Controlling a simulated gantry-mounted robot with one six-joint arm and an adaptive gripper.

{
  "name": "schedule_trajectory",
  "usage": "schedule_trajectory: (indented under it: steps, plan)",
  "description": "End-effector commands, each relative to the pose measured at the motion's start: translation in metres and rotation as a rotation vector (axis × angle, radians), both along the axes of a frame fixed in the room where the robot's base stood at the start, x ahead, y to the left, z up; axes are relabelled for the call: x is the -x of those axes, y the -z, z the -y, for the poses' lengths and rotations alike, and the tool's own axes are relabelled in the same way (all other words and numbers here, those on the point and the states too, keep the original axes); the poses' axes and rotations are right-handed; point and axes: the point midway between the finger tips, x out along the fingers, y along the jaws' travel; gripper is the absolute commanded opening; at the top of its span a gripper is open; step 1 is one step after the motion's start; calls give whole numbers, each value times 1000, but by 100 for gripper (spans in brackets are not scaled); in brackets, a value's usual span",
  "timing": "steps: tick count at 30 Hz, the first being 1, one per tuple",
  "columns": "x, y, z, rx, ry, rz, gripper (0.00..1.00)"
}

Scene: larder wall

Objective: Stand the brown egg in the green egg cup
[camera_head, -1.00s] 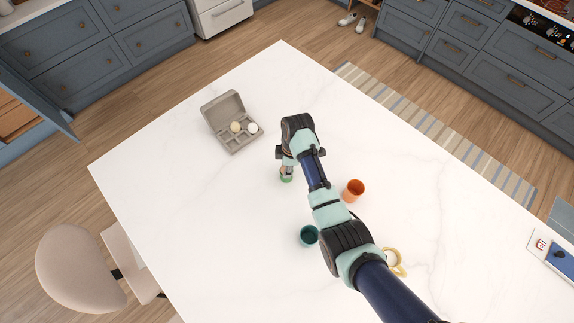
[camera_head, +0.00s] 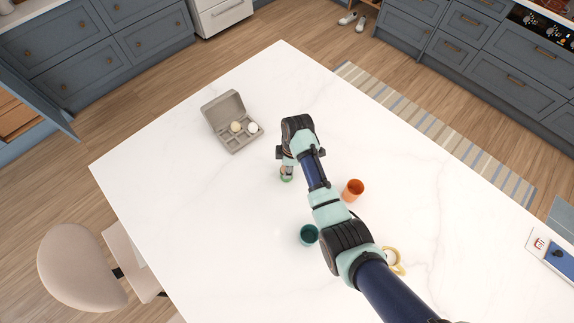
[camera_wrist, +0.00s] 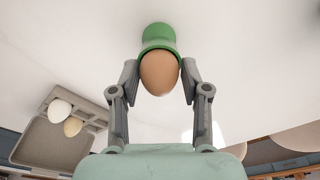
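The brown egg (camera_wrist: 160,74) sits upright with its lower end inside the green egg cup (camera_wrist: 158,38), which stands on the white table. In the head view the green cup (camera_head: 286,176) shows just under my gripper (camera_head: 287,168). In the wrist view my gripper's (camera_wrist: 159,72) two fingers are on either side of the egg, near the cup's rim, with a thin gap on each side. The fingers look open, not closed on the egg. The egg is partly hidden by my wrist in the head view.
A grey egg box (camera_head: 231,121) stands open at the back left with a cream egg (camera_head: 236,127) and a white egg (camera_head: 252,127). An orange cup (camera_head: 353,189), a teal cup (camera_head: 309,235) and a yellow-handled mug (camera_head: 397,263) stand near my arm.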

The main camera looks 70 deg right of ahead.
Motion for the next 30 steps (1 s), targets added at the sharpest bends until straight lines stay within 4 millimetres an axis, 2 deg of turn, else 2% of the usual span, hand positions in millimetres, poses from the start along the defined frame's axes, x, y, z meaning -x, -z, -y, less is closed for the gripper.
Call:
schedule_trajectory:
  steps: [1, 3, 4, 13, 24, 30]
  plan:
    - [0, 0, 0, 0, 0, 0, 59]
    - [0, 0, 0, 0, 0, 0, 70]
    - [0, 0, 0, 0, 0, 0, 71]
    - [0, -4, 1, 1, 0, 2, 71]
    - [6, -66, 5, 3, 1, 2, 71]
    - [8, -76, 4, 1, 0, 0, 71]
